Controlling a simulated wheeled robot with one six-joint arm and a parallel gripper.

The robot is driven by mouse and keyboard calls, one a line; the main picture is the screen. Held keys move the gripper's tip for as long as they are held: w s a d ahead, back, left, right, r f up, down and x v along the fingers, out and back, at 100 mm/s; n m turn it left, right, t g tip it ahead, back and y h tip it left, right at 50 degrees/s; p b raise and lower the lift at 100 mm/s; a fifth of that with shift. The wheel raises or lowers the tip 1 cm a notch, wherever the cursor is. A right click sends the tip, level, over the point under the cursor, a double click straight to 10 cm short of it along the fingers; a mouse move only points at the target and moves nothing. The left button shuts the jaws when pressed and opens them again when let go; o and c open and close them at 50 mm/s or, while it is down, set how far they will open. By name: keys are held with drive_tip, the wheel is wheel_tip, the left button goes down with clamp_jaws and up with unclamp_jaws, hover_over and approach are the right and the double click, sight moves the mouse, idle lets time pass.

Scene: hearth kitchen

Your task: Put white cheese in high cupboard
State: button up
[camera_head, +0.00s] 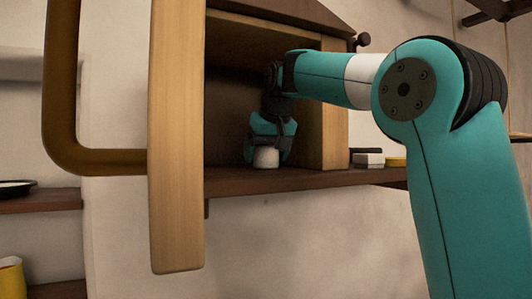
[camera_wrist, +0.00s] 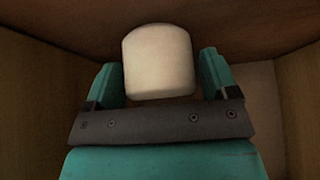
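The white cheese (camera_head: 265,157), a small pale rounded block, is on the floor of the open high cupboard (camera_head: 335,100), near its front. My gripper (camera_head: 266,147) reaches down into the cupboard over the cheese. In the wrist view the cheese (camera_wrist: 158,62) lies between the two teal fingers of my gripper (camera_wrist: 163,75). A narrow gap shows between the cheese and the right finger; the left finger is very close to it. The fingers look open around the cheese. The upper back of the cupboard is dark.
The cupboard door (camera_head: 176,140) stands open at the left, with a large handle (camera_head: 62,80). Right of the cupboard, a white block (camera_head: 369,159) and a yellow item (camera_head: 396,162) sit on the shelf. A dark dish (camera_head: 16,187) and a yellow container (camera_head: 10,276) are at lower left.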

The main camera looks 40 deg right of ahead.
drive_tip(key=shift+o, duration=0.5)
drive_tip(key=shift+s+r, duration=0.1)
drive_tip(key=shift+r, duration=0.3)
drive_tip(key=v, duration=0.6)
drive_tip(key=shift+s+a+r+p, duration=0.1)
drive_tip(key=shift+s+r+p, duration=0.15)
drive_tip(key=shift+r+p, duration=0.15)
